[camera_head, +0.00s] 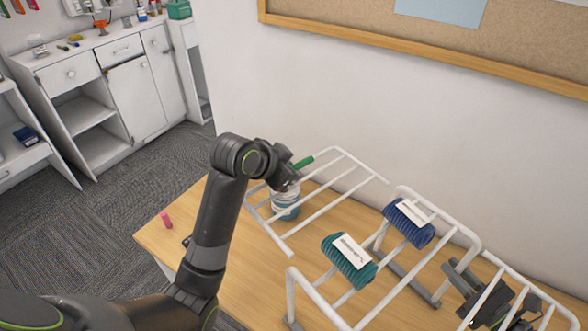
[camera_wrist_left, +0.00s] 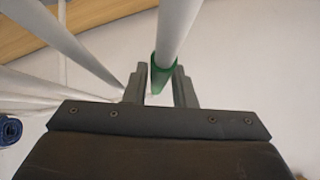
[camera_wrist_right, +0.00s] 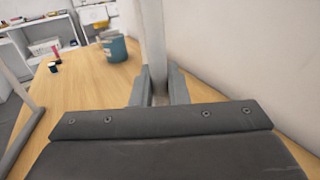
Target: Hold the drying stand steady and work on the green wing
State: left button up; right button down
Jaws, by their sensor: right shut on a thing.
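The white drying stand (camera_head: 400,192) stands on the wooden table, its middle rack carrying a blue ribbed roll (camera_head: 421,236) and a teal ribbed roll (camera_head: 338,275), both with white tags. The wing with a green grip (camera_head: 303,162) reaches out on the left side. My left gripper (camera_head: 292,178) is at this grip; in the left wrist view, its fingers flank the green sleeve (camera_wrist_left: 163,75) on a white bar, and I cannot tell if they are closed. My right gripper (camera_head: 480,297) is shut on a white bar, seen in the right wrist view (camera_wrist_right: 152,45).
A blue-and-clear container (camera_head: 285,203) stands beneath the left wing. A pink object (camera_head: 166,220) lies near the table's left edge. The wall is close behind the stand. White cabinets (camera_head: 130,85) stand at the far left beyond open carpet.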

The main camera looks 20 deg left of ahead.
pick_arm(q)
jog(key=shift+s, duration=0.1)
jog(key=v, duration=1.2)
pick_arm(e)
jog(key=c, duration=1.3)
grip_release()
jog(key=shift+c, duration=0.2)
